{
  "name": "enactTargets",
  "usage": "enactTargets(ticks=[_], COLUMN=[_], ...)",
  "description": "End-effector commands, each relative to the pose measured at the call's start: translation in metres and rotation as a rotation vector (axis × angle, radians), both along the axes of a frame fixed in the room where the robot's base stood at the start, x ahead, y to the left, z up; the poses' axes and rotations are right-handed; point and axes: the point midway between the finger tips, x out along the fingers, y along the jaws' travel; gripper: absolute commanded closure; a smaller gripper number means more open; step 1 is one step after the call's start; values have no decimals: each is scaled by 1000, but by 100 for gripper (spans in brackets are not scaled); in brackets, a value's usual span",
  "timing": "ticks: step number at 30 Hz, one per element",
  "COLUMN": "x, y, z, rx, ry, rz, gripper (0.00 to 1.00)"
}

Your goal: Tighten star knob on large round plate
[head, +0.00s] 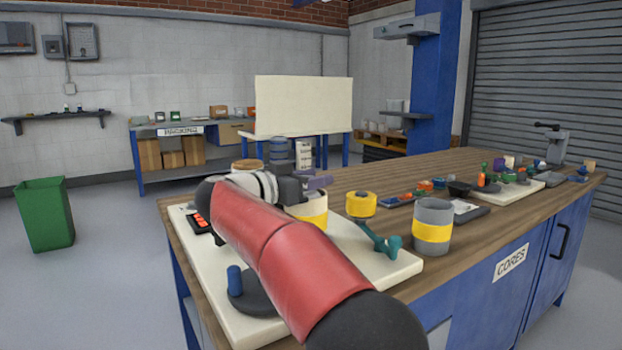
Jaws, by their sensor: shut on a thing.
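My gripper (296,190) is at the end of my red arm, just above a cream-and-yellow cylinder (311,211) on the pale board. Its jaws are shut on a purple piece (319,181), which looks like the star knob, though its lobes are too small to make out. I cannot tell whether the piece touches the cylinder below. A dark round plate (262,303) with an upright blue post (235,281) lies at the board's near edge, partly hidden by my arm. I cannot tell whether this is the large round plate.
A grey-and-yellow cup (433,224) stands right of the board on the wooden bench (490,222). Small parts and a vise (553,146) fill the far right.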

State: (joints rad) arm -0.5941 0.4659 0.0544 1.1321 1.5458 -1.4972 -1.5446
Motion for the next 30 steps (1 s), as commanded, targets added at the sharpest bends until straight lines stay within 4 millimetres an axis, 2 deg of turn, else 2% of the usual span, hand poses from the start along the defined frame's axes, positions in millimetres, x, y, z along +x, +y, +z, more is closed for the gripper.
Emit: enactTargets(ticks=[9, 21, 22, 26, 30], x=[0, -1, -1, -1, -1], y=[-1, -1, -1, -1, -1], z=[1, 2, 2, 1, 1], rx=[-2, -2, -2, -2, -1], ry=[-1, -3, -3, -3, -2], rz=[-66, -71, -70, -71, -71], gripper=[82, 82, 55, 38, 37])
